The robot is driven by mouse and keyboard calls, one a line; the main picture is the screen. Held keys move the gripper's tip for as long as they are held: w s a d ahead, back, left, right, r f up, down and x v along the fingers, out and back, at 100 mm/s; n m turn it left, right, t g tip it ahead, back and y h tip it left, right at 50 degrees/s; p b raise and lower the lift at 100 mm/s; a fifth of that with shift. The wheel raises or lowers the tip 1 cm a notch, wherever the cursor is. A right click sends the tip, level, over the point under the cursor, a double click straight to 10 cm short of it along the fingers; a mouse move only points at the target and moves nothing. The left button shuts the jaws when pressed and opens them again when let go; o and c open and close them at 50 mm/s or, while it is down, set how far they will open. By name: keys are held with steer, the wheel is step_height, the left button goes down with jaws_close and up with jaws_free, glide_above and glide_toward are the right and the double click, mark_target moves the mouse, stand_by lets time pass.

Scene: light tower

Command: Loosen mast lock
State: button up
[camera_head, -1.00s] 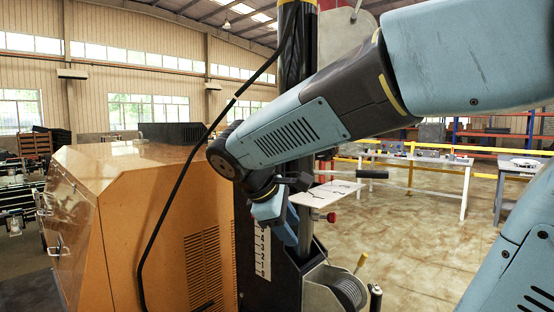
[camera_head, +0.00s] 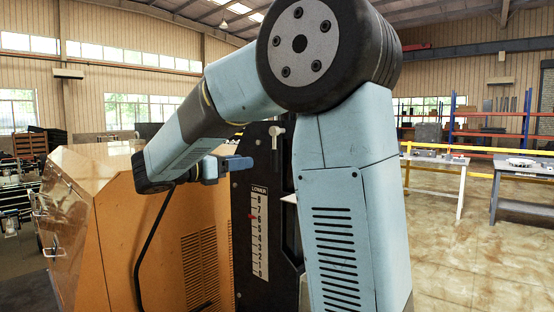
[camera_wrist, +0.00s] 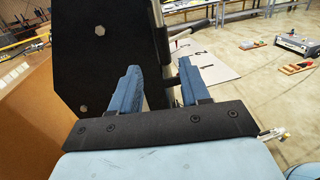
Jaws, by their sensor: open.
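A black mast panel (camera_head: 262,185) stands beside the orange cabinet. A small pale T-shaped handle (camera_head: 277,133) shows near its top; I cannot tell whether this is the mast lock. My gripper (camera_head: 238,164) is just left of and a little below the handle in the head view, pointing right. In the wrist view my gripper (camera_wrist: 162,82) has its two blue fingers apart with nothing clearly held. The black panel (camera_wrist: 105,50) lies beyond the left finger there, and a pale post runs beyond the gap. My arm hides much of the mast in the head view.
The orange cabinet (camera_head: 110,210) stands close on the left, below my forearm. A white numbered scale (camera_head: 259,235) with a red pointer is on the panel. Workbenches (camera_head: 435,170) stand at the back right, with open floor before them.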

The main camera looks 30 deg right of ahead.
mark_target(274, 157)
steer(key=d, duration=0.4)
steer(key=w+d, duration=0.1)
steer(key=d, duration=0.2)
steer(key=w+d, duration=0.1)
steer(key=d, duration=0.3)
steer(key=shift+w+d, duration=0.15)
steer(key=shift+d, duration=0.15)
steer(key=shift+c, duration=0.3)
steer(key=shift+r, duration=0.1)
jaws_close()
